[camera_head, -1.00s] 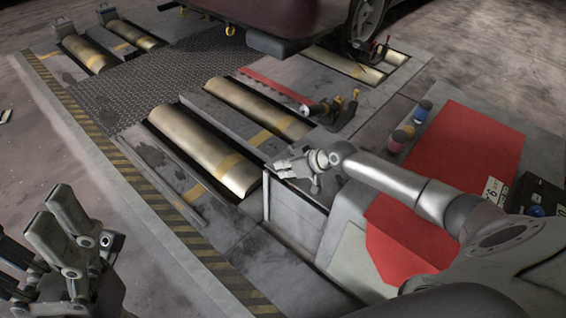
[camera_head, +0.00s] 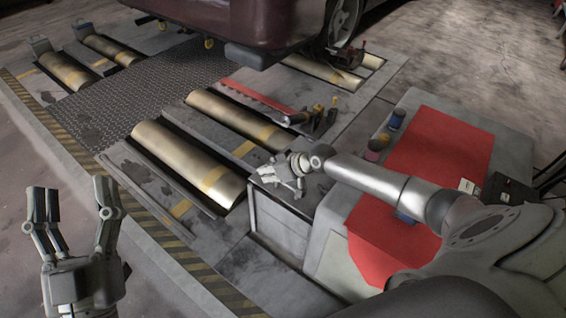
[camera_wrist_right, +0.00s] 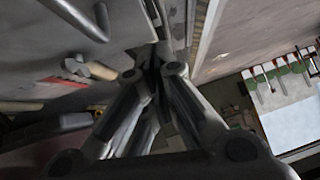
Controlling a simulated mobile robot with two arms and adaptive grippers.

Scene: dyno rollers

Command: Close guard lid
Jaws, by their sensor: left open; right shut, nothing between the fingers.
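A grey metal box (camera_head: 280,220) stands at the near end of the rollers, between them and the red-topped cabinet. Its flat top, partly hidden under my right gripper, may be the guard lid; I cannot clearly tell the lid from the box. My right gripper (camera_head: 279,178) is shut and empty, over or against that top; contact cannot be judged. In the right wrist view its fingers (camera_wrist_right: 158,58) come together with nothing between them. My left gripper (camera_head: 75,192) is open and empty at the lower left, fingers pointing up, well away from the box.
Brass rollers (camera_head: 190,165) lie in the floor frame beside the box. A dark red vehicle (camera_head: 240,22) stands at the back. A cabinet with a red top (camera_head: 440,145) stands at the right, with small coloured cans (camera_head: 396,119) on its edge. Striped floor edging (camera_head: 170,240) runs past my left gripper.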

